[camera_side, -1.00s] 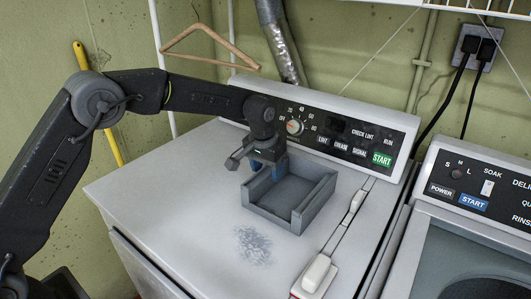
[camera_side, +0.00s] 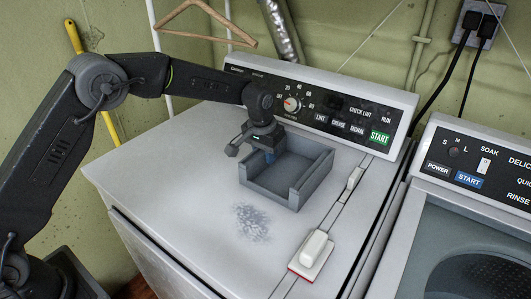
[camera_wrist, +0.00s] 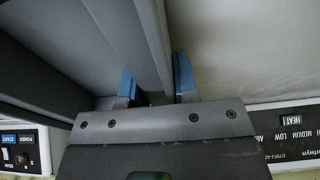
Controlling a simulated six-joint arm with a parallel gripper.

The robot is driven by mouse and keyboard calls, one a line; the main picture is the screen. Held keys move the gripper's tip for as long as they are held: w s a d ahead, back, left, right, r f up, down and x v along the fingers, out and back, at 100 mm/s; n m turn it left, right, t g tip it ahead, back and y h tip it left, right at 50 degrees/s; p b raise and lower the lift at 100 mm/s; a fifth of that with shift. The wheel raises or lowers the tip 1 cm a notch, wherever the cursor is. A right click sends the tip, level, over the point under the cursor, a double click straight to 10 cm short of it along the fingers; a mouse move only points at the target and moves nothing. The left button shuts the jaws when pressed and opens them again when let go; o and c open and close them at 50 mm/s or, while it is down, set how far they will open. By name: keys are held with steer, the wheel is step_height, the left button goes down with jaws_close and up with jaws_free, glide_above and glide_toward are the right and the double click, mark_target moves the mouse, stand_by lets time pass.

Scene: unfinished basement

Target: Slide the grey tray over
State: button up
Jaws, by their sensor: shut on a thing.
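The grey tray (camera_side: 265,192) is an open box standing flat on the white machine top, in front of the control panel. One side has a lowered gap in its wall. My gripper (camera_side: 267,157) points down at the tray's back left wall. In the wrist view that tray wall (camera_wrist: 147,35) runs between the two blue fingertips of my gripper (camera_wrist: 156,82), which is shut on it. The tray's inside looks empty where it shows; the gripped stretch of wall is partly hidden by my gripper in the side view.
A dark speckled patch (camera_side: 252,222) lies on the top in front of the tray. A white-handled piece with a red edge (camera_side: 312,252) and a smaller white one (camera_side: 354,178) sit along the right seam. The control panel (camera_side: 325,108) rises behind. The left part of the top is clear.

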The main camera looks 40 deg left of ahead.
jaws_close()
steer(key=shift+w, duration=2.8)
steer(key=o, duration=0.7)
jaws_free()
steer(key=shift+r, duration=0.1)
